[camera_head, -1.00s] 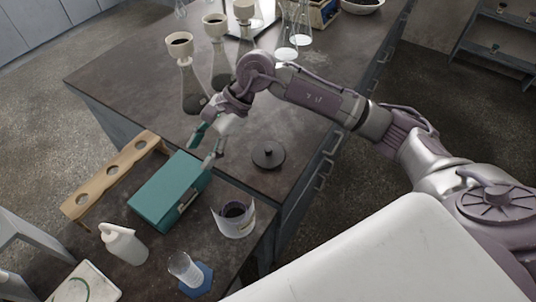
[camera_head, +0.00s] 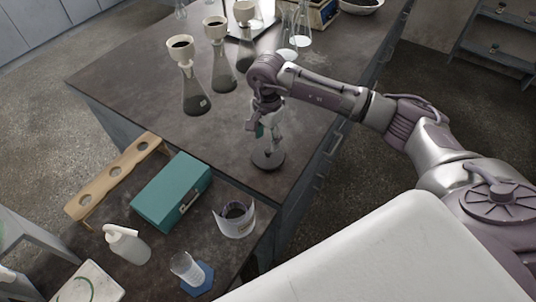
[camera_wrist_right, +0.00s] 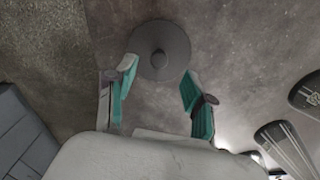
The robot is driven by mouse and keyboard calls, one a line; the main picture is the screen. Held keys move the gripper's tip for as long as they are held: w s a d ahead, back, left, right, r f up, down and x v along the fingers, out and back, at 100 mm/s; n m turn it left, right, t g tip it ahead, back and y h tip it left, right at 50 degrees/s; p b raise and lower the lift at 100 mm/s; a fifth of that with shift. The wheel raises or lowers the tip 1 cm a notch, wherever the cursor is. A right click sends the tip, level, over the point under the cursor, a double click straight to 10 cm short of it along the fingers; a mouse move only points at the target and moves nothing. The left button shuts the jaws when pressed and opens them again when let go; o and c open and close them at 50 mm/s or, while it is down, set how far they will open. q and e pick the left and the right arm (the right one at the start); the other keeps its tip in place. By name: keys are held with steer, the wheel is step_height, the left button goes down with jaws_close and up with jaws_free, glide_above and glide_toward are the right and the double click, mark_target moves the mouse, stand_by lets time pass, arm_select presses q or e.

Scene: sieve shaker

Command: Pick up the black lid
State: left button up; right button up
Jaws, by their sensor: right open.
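The black lid (camera_head: 268,160) is a flat round disc with a small knob, lying on the dark bench top near its front edge. It also shows in the right wrist view (camera_wrist_right: 172,62), beyond the fingertips, with the knob between their lines. My right gripper (camera_head: 266,138) points down just above the lid, covering part of it in the head view. In the right wrist view the right gripper (camera_wrist_right: 157,82) is open, its teal fingers spread apart with nothing between them. My left gripper is not in view.
A teal box (camera_head: 172,192), a wooden rack (camera_head: 115,172), a white container (camera_head: 234,220), a wash bottle (camera_head: 127,244) and a glass beaker (camera_head: 186,268) stand on the nearer bench. Several flasks with funnels, one a dark-filled flask (camera_head: 195,95), stand behind the gripper.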

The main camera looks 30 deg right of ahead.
mark_target(267, 150)
step_height(267, 150, down, 4)
steer(key=shift+s+f+p, duration=0.1)
steer(key=shift+f+p, duration=0.15)
steer(key=shift+p, duration=0.55)
steer(key=shift+f, duration=0.25)
jaws_close()
steer(key=shift+r, duration=0.1)
